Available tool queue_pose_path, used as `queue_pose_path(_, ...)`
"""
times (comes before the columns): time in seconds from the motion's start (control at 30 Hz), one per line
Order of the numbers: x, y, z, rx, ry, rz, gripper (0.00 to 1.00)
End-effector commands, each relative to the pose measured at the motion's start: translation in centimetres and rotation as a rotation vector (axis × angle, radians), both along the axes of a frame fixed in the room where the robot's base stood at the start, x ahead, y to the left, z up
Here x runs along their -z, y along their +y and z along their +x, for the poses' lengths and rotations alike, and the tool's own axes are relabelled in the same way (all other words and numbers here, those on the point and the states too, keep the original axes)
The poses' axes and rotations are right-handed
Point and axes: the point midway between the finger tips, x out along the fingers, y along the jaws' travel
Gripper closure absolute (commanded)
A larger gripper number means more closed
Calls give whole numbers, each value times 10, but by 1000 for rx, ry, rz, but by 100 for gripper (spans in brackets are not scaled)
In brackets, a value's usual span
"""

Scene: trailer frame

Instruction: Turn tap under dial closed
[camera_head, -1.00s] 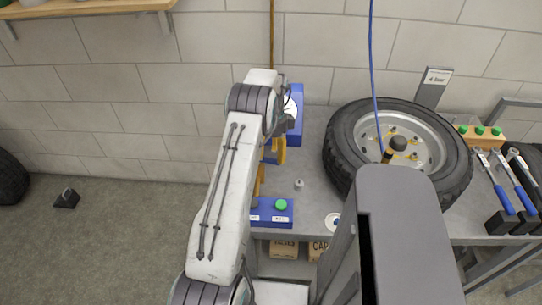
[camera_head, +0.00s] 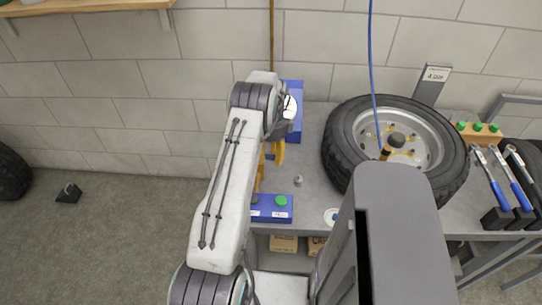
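A blue panel (camera_head: 292,124) stands against the wall at the back of the bench. A white round dial (camera_head: 290,107) on it is partly covered by the wrist of my arm. Yellow parts (camera_head: 279,153) show just below and left of the panel, beside my arm. I cannot tell whether they are the tap, my gripper's fingers or both. My arm hides most of this area, so the tap's handle position and any contact with it cannot be made out.
A wheel with a black tyre (camera_head: 342,135) lies on the bench right of the panel. A blue box with a green button (camera_head: 281,201) sits at the front edge, with a small grey fitting (camera_head: 298,180) behind it. Blue-handled tools (camera_head: 507,181) are at the right.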

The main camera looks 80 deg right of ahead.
Motion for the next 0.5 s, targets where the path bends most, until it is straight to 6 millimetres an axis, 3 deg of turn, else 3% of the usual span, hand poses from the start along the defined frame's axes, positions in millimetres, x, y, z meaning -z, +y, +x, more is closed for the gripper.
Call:
queue_pose_path(0.4,0,0,0,0,0,0,100)
queue_pose_path(0.5,0,0,0,0,0,0,100)
